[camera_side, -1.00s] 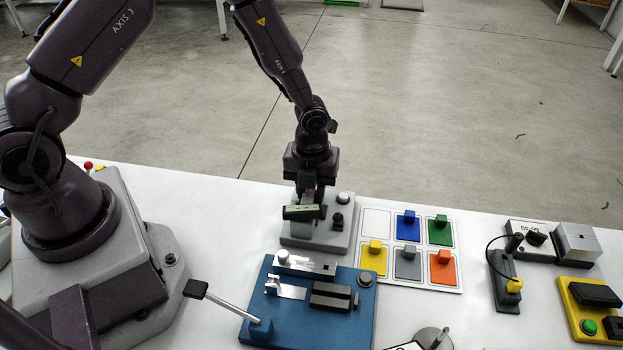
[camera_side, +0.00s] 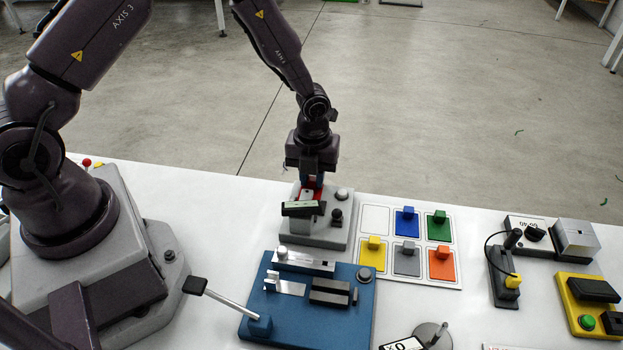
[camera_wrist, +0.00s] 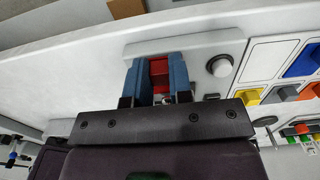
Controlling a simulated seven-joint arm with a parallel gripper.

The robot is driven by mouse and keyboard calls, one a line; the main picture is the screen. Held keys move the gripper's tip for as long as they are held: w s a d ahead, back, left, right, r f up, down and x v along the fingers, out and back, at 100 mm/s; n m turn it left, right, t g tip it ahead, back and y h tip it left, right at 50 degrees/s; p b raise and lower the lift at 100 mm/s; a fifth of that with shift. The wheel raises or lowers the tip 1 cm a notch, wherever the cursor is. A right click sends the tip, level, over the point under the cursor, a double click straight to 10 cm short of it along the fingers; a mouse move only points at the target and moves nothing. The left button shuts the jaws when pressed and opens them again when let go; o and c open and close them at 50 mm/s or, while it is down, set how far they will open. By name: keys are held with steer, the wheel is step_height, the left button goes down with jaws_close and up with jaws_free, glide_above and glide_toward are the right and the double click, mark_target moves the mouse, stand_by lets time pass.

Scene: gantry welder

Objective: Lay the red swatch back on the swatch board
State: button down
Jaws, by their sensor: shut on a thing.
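My gripper (camera_side: 312,180) is shut on the red swatch (camera_side: 319,192), close above the back left of a grey device (camera_side: 318,233) with a small green display. In the wrist view, the red swatch (camera_wrist: 159,72) shows between the two blue fingers (camera_wrist: 158,80). The device's raised head hides part of the swatch in the side view, so I cannot tell if it is clear of the device. The swatch board (camera_side: 445,283) lies to the right. Its back left cell (camera_side: 376,219) is empty and white; the other cells hold blue, green, yellow, grey and orange swatches with knobs.
A blue fixture (camera_side: 260,300) with a lever (camera_side: 225,303) stands in front of the grey device. The device's knobs (camera_side: 342,195) stand between my gripper and the board. A black-cabled unit (camera_side: 503,275) and a yellow button box (camera_side: 590,305) are farther right.

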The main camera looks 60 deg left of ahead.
steer(key=shift+w+a+r, duration=0.1)
steer(key=shift+w+a, duration=1.6)
step_height(320, 180, up, 6)
steer(key=shift+r, duration=0.25)
stand_by(0.3)
steer(key=shift+m, duration=0.8)
steer(key=d, duration=0.3)
steer(key=w+d+f, duration=0.1)
steer(key=d, duration=0.5)
steer(key=shift+w+d+f, duration=0.35)
steer(key=shift+w+f, duration=0.05)
steer(key=shift+n, duration=0.4)
steer(key=d, duration=0.1)
steer(key=w+d, duration=0.1)
steer(key=d, duration=0.1)
steer(key=w+d, duration=0.1)
steer(key=d, duration=0.1)
steer(key=shift+d, duration=0.1)
steer(key=shift+w+f+n, duration=0.1)
steer(key=shift+w+n, duration=0.1)
steer(key=shift+n, duration=0.2)
steer(key=shift+f, duration=2.2)
